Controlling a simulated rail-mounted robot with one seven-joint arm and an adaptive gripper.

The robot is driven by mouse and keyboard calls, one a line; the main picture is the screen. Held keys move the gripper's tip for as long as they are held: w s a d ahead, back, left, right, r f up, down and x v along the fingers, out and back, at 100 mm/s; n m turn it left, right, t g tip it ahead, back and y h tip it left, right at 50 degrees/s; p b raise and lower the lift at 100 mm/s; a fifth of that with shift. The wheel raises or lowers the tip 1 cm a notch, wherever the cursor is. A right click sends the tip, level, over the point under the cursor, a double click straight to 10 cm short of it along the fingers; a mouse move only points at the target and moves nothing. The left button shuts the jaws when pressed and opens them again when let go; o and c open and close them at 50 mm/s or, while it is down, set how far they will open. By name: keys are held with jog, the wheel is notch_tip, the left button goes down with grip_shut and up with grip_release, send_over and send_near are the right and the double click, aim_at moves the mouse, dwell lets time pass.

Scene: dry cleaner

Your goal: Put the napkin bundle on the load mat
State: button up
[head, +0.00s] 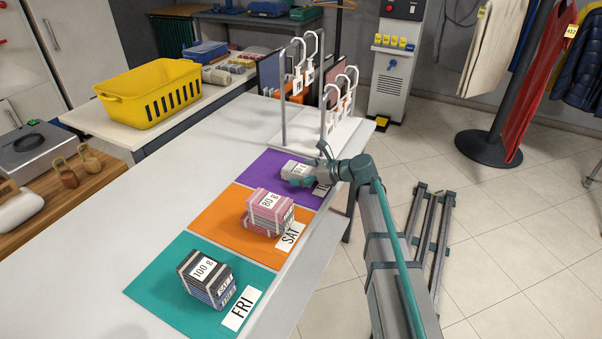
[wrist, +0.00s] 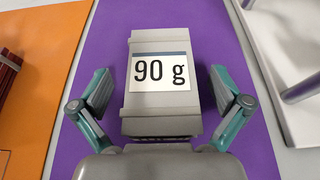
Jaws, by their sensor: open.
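No bundle is marked as napkins, so I cannot tell which one is the napkin bundle. A grey strapped bundle (head: 295,168) labelled 90 g lies on the purple mat (head: 259,164). In the wrist view this grey bundle (wrist: 163,112) lies between the fingers of my gripper (wrist: 160,84). The fingers are open, with a gap on each side of it. In the head view my gripper (head: 303,182) is low over the purple mat and partly hides the grey bundle. A pink bundle (head: 268,208) labelled 80 g is on the orange mat (head: 215,214). No mat reads as load.
A dark striped bundle (head: 208,277) labelled 100 g sits on the teal FRI mat (head: 160,287). A yellow basket (head: 150,93) is on the side counter. The table's left part is bare.

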jog(key=shift+d+r, duration=0.1)
jog(key=shift+r, duration=0.05)
jog(key=v, duration=1.2)
jog(key=shift+r, duration=0.1)
